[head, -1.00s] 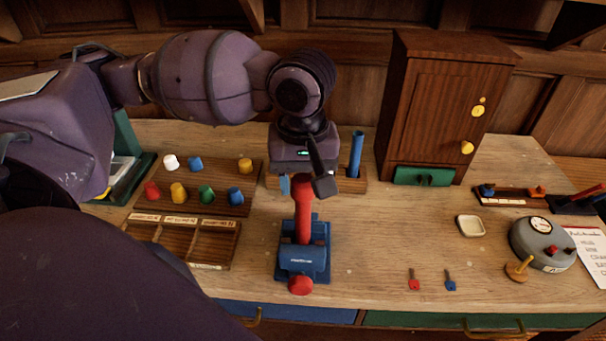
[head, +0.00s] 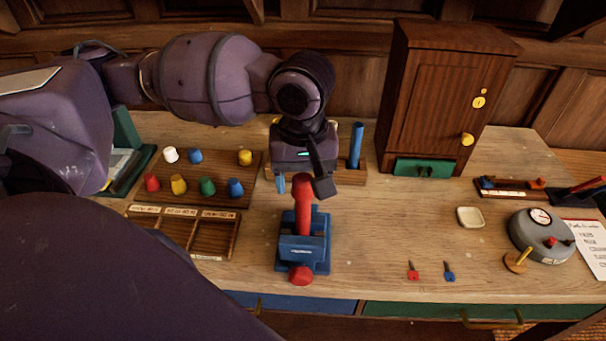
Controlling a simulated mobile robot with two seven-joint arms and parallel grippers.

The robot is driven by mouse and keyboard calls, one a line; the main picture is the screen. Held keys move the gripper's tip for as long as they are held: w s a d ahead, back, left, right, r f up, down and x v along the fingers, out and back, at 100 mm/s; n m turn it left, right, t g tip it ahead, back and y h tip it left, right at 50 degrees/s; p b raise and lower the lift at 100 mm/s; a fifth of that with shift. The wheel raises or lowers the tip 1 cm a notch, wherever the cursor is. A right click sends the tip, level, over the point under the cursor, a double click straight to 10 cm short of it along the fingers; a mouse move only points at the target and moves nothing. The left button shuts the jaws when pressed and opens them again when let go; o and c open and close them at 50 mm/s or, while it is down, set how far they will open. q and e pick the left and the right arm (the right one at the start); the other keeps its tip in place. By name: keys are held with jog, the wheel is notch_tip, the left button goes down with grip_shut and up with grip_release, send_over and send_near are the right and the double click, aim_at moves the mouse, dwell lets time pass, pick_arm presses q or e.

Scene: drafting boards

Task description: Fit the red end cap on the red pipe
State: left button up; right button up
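The red pipe (head: 303,220) rises from a blue vise (head: 318,255) near the middle of the bench. Its upper end carries a wider red piece that looks like the red end cap (head: 302,188); I cannot tell how fully it sits on the pipe. My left gripper (head: 302,185) points down over this end, with one finger on each side. A gap shows between the left-hand finger and the red piece, so the gripper looks open. Another red cap (head: 152,182) stands on the wooden board at the left. My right gripper is not in view.
The wooden board (head: 222,192) holds several coloured caps. A compartment tray (head: 212,240) lies before it. A block with a blue rod (head: 356,147) stands behind the vise. Two keys (head: 413,271), a dish (head: 470,217), a grey dial device (head: 540,237) and a cabinet (head: 440,105) are right.

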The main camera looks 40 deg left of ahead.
pick_arm(q)
jog(key=shift+o, duration=0.9)
jog(key=shift+r, duration=0.2)
notch_tip(320, 180, up, 9)
jog(key=shift+r+p, duration=0.1)
jog(key=shift+p, duration=0.7)
jog(key=shift+r, duration=0.65)
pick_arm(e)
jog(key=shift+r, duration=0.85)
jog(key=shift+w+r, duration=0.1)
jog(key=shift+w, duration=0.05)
